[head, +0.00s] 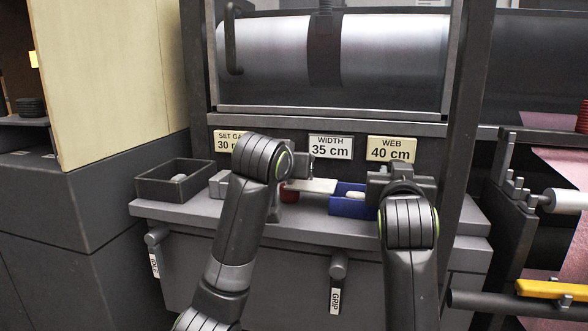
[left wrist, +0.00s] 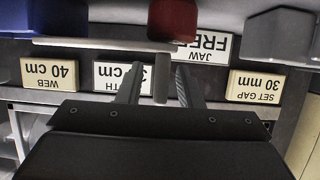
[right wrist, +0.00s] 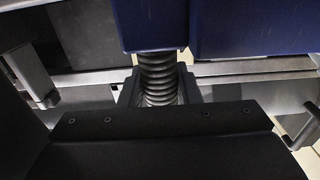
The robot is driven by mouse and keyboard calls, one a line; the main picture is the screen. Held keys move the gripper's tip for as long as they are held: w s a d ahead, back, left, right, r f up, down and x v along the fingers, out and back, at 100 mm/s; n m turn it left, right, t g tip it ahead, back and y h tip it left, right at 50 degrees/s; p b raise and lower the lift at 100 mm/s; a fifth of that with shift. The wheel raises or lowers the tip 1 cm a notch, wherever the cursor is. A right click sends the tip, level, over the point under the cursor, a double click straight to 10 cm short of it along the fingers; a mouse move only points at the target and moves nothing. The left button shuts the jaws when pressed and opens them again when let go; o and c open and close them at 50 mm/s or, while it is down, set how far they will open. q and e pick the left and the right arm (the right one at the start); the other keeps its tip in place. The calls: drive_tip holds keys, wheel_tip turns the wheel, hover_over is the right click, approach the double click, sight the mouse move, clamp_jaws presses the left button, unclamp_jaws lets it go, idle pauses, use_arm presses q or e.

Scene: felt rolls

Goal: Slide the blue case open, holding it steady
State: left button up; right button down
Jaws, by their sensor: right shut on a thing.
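The blue case (head: 352,208) sits on the grey ledge with a pale rounded thing (head: 355,195) in it. In the right wrist view it shows as two blue blocks (right wrist: 250,28) with a narrow gap between. My right gripper (right wrist: 159,75) is shut on a dark ribbed grip (right wrist: 159,92) that joins the left block; in the head view my arm hides this contact. My left gripper (left wrist: 160,72) is open, its fingers on either side of a grey tab (left wrist: 160,88) below a pale flat bar (left wrist: 100,45), with gaps visible.
A red piece (left wrist: 172,18) is near the bar. A dark open tray (head: 174,182) stands at the ledge's left. Signs stand behind, including WIDTH (head: 330,147) and WEB (head: 391,149). Two tagged knobs (head: 338,262) jut from the front. A large metal roller (head: 270,50) is above.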

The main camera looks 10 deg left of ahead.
use_arm(q)
drive_tip(key=v, duration=0.6)
use_arm(e)
drive_tip(key=c, duration=1)
unclamp_jaws()
drive_tip(key=shift+o, duration=0.4)
drive_tip(key=o, duration=0.7)
use_arm(q)
drive_tip(key=shift+a, duration=0.2)
use_arm(e)
drive_tip(key=shift+o, duration=1.1)
drive_tip(key=shift+a, duration=0.15)
use_arm(q)
drive_tip(key=shift+r, duration=0.1)
use_arm(e)
drive_tip(key=shift+r, duration=0.1)
